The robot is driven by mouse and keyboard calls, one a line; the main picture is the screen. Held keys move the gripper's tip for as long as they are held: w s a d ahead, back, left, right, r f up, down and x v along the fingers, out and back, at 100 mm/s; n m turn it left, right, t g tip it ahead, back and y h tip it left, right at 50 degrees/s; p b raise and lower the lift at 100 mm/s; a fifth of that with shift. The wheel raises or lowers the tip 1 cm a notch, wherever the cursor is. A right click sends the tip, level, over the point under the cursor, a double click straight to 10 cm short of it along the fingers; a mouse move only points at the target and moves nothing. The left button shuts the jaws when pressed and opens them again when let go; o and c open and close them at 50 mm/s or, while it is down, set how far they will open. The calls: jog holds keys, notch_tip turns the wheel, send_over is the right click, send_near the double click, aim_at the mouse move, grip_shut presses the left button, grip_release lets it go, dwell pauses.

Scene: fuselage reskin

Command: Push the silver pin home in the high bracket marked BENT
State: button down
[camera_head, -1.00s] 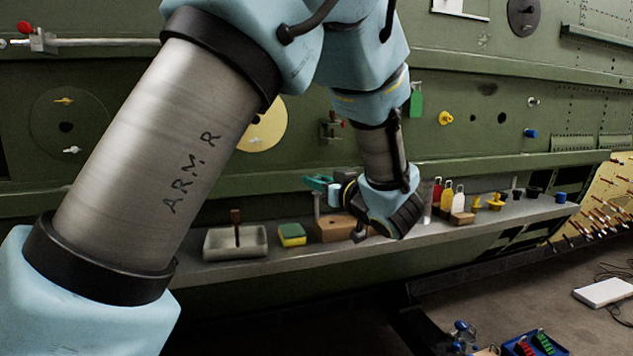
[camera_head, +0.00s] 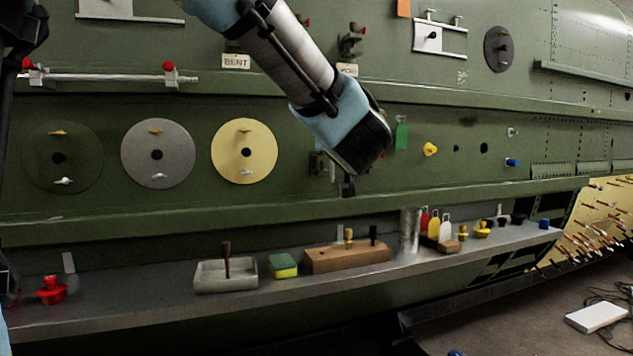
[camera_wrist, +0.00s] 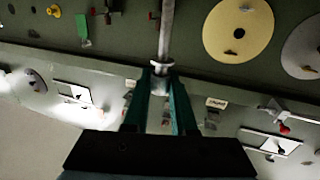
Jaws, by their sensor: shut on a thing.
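My gripper (camera_wrist: 162,72) has teal fingers shut on a silver rod with a collar, which looks like the silver pin (camera_wrist: 167,28). In the head view my gripper (camera_head: 347,185) is in front of the green wall, above the shelf and below the labels; its fingertips and the pin are hard to make out there. The label BENT (camera_head: 235,61) is high on the wall, left of my forearm. The bracket above that label is hidden behind my arm. In the wrist view, which is upside down, a label, probably BENT (camera_wrist: 216,103), is right of the fingers.
A second high bracket (camera_head: 350,40) stands above another label (camera_head: 347,69). A wooden block (camera_head: 335,257), a grey tray (camera_head: 212,280) and a sponge (camera_head: 284,265) sit on the shelf (camera_head: 130,303). A rod fixture (camera_head: 110,77) sticks out at upper left.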

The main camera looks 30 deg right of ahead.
jog(key=s+d+r+m+g+h, duration=0.2)
jog(key=s+r+m+g+h, duration=0.1)
jog(key=r, duration=0.8)
jog(key=s+d+r+m+g+h, duration=0.2)
jog(key=r+g, duration=0.5)
jog(key=r, duration=0.4)
jog(key=s+d+r+m+g+h, duration=0.3)
jog(key=r+m+h, duration=0.3)
jog(key=r, duration=0.5)
jog(key=shift+s+d+m+g, duration=0.35)
jog(key=shift+d+m+g, duration=0.25)
jog(key=shift+d+g, duration=0.25)
jog(key=shift+w+f, duration=0.1)
jog(key=shift+w, duration=0.1)
jog(key=shift+s+a+r, duration=0.15)
jog(key=shift+s+r, duration=0.1)
jog(key=shift+s, duration=0.05)
